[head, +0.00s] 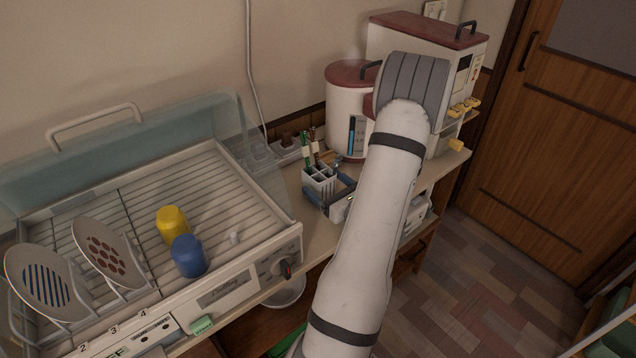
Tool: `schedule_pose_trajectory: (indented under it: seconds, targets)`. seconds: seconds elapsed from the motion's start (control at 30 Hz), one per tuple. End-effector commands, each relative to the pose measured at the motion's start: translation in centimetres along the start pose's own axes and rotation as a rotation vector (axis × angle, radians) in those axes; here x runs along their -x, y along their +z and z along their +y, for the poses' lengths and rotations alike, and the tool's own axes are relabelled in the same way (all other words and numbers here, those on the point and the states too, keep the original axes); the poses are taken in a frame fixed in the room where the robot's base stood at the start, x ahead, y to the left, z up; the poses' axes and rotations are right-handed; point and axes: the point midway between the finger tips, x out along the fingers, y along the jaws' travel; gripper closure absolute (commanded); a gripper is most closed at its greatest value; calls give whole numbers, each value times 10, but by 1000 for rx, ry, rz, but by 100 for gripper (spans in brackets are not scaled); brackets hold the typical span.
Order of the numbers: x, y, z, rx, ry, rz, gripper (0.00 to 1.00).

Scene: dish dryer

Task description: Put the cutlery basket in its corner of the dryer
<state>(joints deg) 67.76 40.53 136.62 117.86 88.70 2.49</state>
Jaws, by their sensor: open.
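The cutlery basket (319,184) is a small white divided holder with several chopsticks or utensils upright in it. It stands on the counter right of the dryer. My gripper (334,199) is at the basket, low beside its right side, with its dark fingers partly around it. The jaws are open, and my arm hides part of them. I cannot tell whether a finger touches the basket. The dish dryer (262,208) is a white box with a wire rack floor and its clear lid raised. Its right back corner is bare.
In the dryer are a blue cup (188,256), a yellow cup (172,224) and two plates (38,276) (103,250) standing at the left. A white pot with a red lid (345,105) and a rice dispenser (455,60) stand behind my arm. A power strip (287,150) lies behind the basket.

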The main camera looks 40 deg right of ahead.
Motion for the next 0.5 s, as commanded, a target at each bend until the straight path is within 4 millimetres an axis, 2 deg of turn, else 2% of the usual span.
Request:
schedule_pose_trajectory:
  seconds: [0.3, 0.5]
  targets:
    - [-43, 1, -6, 0, -3, 0, 15]
    - [-50, 0, -7, -1, -7, 1, 15]
